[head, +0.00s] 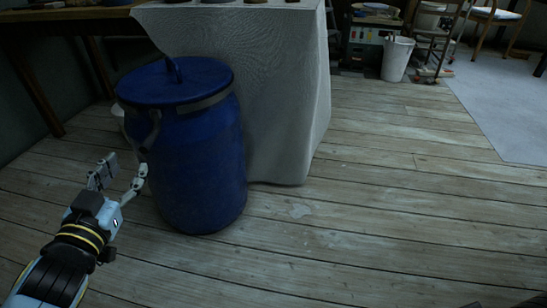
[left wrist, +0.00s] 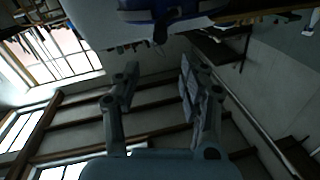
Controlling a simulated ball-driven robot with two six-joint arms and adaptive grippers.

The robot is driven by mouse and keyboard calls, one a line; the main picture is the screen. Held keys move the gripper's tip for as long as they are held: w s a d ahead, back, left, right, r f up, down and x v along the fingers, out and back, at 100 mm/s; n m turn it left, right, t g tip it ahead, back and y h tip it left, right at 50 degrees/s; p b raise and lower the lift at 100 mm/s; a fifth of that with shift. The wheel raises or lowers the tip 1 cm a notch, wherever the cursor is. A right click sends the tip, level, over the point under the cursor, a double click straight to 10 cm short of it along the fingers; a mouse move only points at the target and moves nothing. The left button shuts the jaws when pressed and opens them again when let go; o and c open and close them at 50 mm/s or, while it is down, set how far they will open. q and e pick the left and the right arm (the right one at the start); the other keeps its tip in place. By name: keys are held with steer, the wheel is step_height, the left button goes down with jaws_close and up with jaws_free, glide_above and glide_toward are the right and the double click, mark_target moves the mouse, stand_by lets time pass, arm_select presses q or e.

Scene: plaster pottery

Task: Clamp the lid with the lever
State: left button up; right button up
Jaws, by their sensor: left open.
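A blue barrel (head: 200,165) stands upright on the floor. Its blue lid (head: 190,80) sits on top, with a raised handle in the middle. A grey clamp band (head: 205,103) runs round the rim. The lever (head: 152,132) appears to hang out from the band on the left side of the barrel. My left gripper (head: 118,176) is open and empty, left of the barrel and below the lever, apart from it. In the left wrist view its two fingers (left wrist: 157,85) are spread, and part of the blue barrel (left wrist: 170,8) shows at the top edge. My right gripper is not in view.
A cloth-covered table (head: 280,90) stands close behind and right of the barrel. A wooden table (head: 40,30) is at the back left. A white bucket (head: 397,59) and a grey rug (head: 505,105) lie farther off. The plank floor at front and right is clear.

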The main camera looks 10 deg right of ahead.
mark_target(155, 132)
arm_select(q)
steer(key=shift+w+f+b, duration=0.45)
steer(key=shift+w+f, duration=0.3)
steer(key=shift+w, duration=0.05)
steer(key=w, duration=0.3)
steer(key=w+d+b, duration=0.1)
steer(key=w, duration=0.4)
steer(key=shift+w+d+f+b, duration=0.1)
steer(key=shift+w+d+b, duration=0.2)
steer(key=shift+w+d, duration=0.1)
steer(key=shift+w, duration=0.55)
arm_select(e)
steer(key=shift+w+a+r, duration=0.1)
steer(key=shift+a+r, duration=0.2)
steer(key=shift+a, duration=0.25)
arm_select(q)
jaws_close()
